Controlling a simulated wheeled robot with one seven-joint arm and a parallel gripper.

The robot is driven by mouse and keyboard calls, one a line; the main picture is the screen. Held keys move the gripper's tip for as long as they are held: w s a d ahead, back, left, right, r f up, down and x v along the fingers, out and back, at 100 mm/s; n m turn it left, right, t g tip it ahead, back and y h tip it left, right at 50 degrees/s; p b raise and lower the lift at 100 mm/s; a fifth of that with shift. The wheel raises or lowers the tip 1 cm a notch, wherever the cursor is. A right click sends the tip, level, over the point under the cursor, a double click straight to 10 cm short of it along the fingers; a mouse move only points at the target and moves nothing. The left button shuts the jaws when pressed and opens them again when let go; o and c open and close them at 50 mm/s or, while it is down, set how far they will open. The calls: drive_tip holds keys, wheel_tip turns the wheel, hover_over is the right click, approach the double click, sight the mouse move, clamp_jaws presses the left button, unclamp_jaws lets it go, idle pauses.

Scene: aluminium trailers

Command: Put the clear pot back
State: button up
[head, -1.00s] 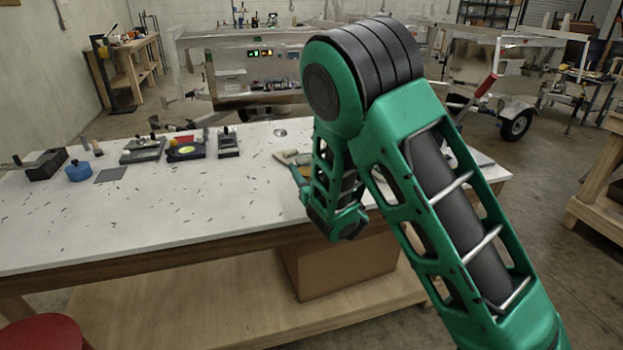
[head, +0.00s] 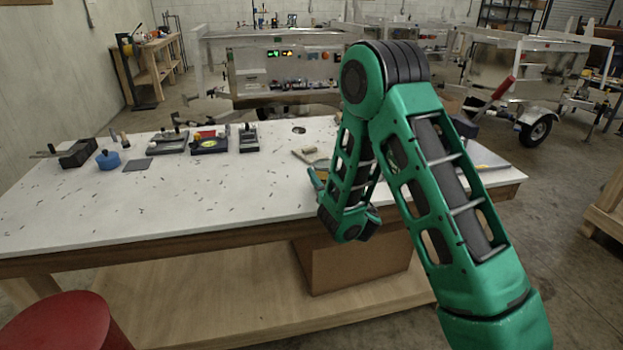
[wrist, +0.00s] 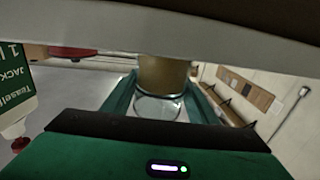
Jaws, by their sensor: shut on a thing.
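In the wrist view my gripper (wrist: 160,100) has its green fingers on either side of the clear pot (wrist: 158,108). It is shut on the pot. The pot shows a clear round end towards the camera and a tan-brown body beyond it. In the head view my green arm reaches over the right part of the white worktable (head: 230,195). My own arm links hide most of the gripper and the pot there.
A blue round container (head: 108,160), a dark block (head: 78,153), a flat grey plate (head: 137,165) and several dark trays (head: 210,144) stand at the table's back left. The front middle holds only small scattered bits. A red stool (head: 65,322) stands front left. A green-labelled bottle (wrist: 15,90) shows in the wrist view.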

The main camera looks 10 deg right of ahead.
drive_tip(key=shift+f, duration=0.1)
idle(0.3)
drive_tip(key=shift+f, duration=0.1)
drive_tip(key=o, duration=1.3)
drive_tip(key=shift+c, duration=0.2)
drive_tip(key=shift+a, duration=0.1)
